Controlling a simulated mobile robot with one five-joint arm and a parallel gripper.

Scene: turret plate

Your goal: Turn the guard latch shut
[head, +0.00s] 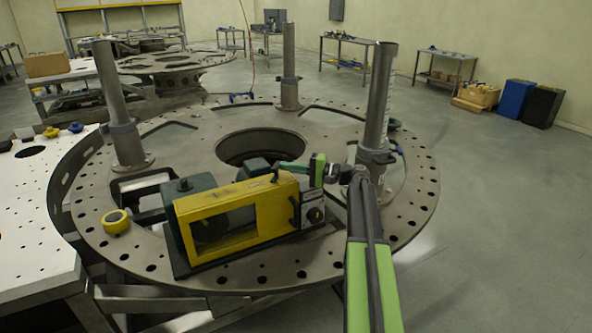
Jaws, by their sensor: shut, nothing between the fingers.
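The yellow guard (265,239) is a window-like frame on the front of a dark green machine unit on the round turret plate (112,240). A pale grey box (313,214) with a dark round part sits at the guard's right end. A dark curved piece beside it may be the latch, but it is too small to be sure of its position. My arm reaches in from the lower right and bends left over the plate. My gripper (276,176) is small in view, above the guard's upper right edge. It is shut and empty; I cannot tell whether it touches anything.
Grey posts stand on the plate at left (109,95), back (289,65) and right (379,95). The plate has a large central hole (262,147). A yellow round knob (117,221) sits at the left rim. A white perforated table (38,225) adjoins at left.

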